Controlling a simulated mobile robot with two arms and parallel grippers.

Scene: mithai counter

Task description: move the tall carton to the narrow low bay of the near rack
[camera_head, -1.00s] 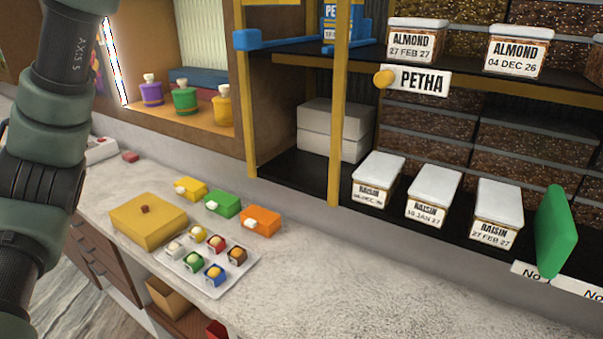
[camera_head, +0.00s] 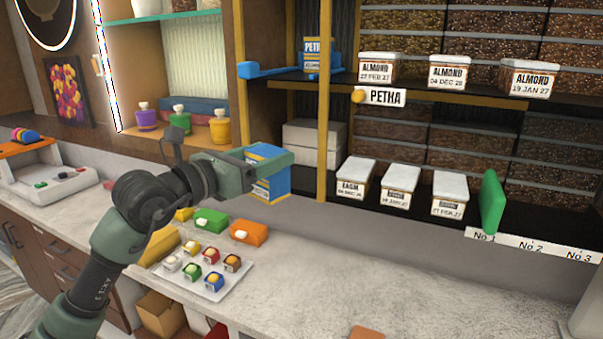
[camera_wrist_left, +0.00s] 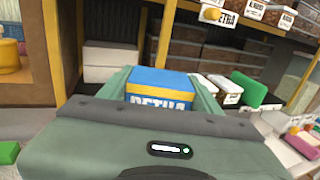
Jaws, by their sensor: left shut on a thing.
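The tall carton (camera_head: 268,182), blue with yellow, is held upright in my left gripper (camera_head: 266,168). In the wrist view the carton (camera_wrist_left: 160,84) sits between the two fingers, its blue top and part of the PETHA lettering showing. The near rack (camera_head: 322,130) has yellow posts and dark shelves. Its narrow low bay (camera_head: 303,183) is left of the middle post, with pale grey boxes (camera_head: 310,143) at its back. The carton overlaps the bay's left front and post in the head view; its exact gap from the shelf cannot be told. My right gripper is not in view.
Raisin boxes (camera_head: 400,187) and a green panel (camera_head: 491,203) are right of the middle post. Sweets on a tray (camera_head: 240,279) lie below my arm.

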